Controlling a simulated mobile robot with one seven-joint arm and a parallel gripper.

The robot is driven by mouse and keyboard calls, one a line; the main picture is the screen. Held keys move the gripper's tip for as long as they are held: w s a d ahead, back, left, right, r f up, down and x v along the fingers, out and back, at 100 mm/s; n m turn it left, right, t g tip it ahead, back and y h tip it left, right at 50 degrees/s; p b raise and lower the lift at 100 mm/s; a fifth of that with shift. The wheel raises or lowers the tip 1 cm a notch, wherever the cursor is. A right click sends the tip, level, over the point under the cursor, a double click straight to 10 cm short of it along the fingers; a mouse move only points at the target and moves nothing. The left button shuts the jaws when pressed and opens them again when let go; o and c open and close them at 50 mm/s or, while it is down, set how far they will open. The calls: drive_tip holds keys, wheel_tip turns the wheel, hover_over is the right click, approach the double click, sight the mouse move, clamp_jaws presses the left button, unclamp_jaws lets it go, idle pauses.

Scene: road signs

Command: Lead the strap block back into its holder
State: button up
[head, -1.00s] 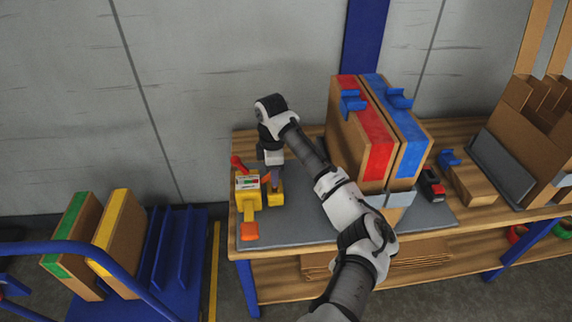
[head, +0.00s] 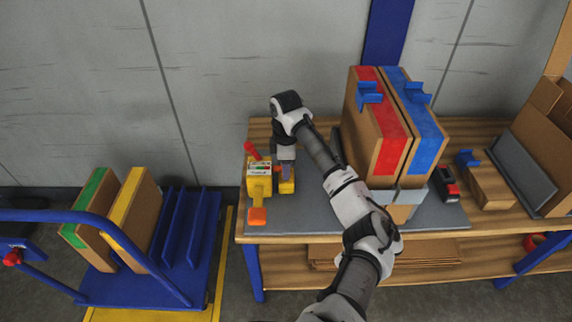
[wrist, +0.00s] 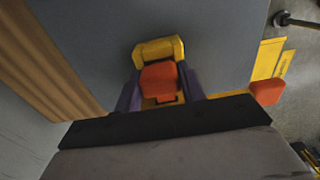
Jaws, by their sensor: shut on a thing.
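The orange strap block (wrist: 160,80) shows in the wrist view between the two purple fingers of my gripper (wrist: 160,92). My gripper is shut on it. The yellow holder (wrist: 158,48) shows around and beyond the block; I cannot tell how deep the block sits in it. In the head view my gripper (head: 286,171) points down right over the small yellow holder (head: 287,187), and the fingers hide the block there.
A yellow strapping tool (head: 258,182) with a red lever and orange end stands close left of the holder. Tall cartons with red (head: 391,140) and blue (head: 425,140) bands stand to the right. The grey mat (head: 315,215) is clear in front.

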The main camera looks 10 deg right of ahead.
drive_tip(key=shift+d+f, duration=0.1)
drive_tip(key=shift+f, duration=0.55)
idle(0.8)
drive_tip(key=o, duration=0.9)
